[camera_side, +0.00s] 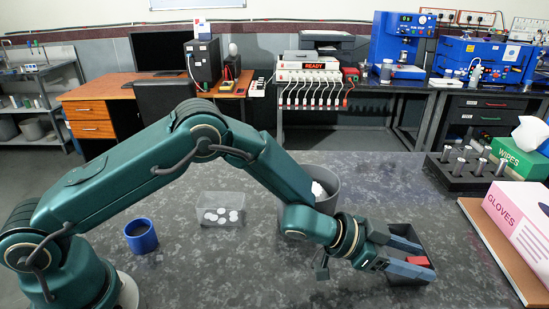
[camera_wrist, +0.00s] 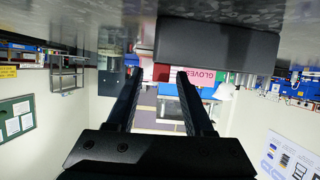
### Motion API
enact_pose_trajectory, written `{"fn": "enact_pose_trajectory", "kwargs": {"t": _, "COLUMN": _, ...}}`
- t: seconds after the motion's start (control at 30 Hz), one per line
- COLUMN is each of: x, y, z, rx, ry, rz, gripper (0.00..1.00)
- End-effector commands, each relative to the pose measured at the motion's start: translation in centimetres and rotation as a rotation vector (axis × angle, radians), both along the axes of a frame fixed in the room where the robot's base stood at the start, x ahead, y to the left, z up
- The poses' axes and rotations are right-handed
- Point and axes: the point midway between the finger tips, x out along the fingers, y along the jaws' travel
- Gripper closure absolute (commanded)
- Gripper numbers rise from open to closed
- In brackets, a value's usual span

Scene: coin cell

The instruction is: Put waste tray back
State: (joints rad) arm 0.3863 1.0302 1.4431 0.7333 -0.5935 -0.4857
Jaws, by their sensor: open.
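The dark waste tray (camera_side: 424,244) is on the speckled bench at the right, partly hidden behind my gripper. In the wrist view, which is upside down, it shows as a grey block (camera_wrist: 217,46) close beyond my fingers. My gripper (camera_side: 427,260) is open, with its two fingers spread level over the tray area. A small red piece (camera_side: 418,261) shows between the fingers in the side view; I cannot tell whether it belongs to the tray. In the wrist view the fingers (camera_wrist: 156,76) are apart, with no clear contact on the tray.
A clear box with white discs (camera_side: 221,210), a blue cup (camera_side: 141,236) and a grey bin (camera_side: 327,188) stand left of my gripper. A dark rack (camera_side: 465,172), a green wipes box (camera_side: 518,157) and a pink gloves box (camera_side: 518,212) stand right. The front bench is mostly clear.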

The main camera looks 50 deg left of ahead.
Motion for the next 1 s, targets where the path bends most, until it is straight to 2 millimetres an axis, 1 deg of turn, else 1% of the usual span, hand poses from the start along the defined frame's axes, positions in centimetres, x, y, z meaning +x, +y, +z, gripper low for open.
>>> {"fn": "enact_pose_trajectory", "kwargs": {"t": 0.7, "x": -5.9, "y": 6.4, "z": 3.8, "rx": -0.001, "ry": -0.002, "rz": 0.004, "gripper": 0.48}}
{"fn": "enact_pose_trajectory", "kwargs": {"t": 0.9, "x": -6.9, "y": 7.3, "z": 4.3, "rx": -0.001, "ry": -0.002, "rz": 0.003, "gripper": 0.48}}
{"fn": "enact_pose_trajectory", "kwargs": {"t": 1.0, "x": -6.8, "y": 7.9, "z": 4.8, "rx": 0.016, "ry": -0.006, "rz": 0.024, "gripper": 0.48}}
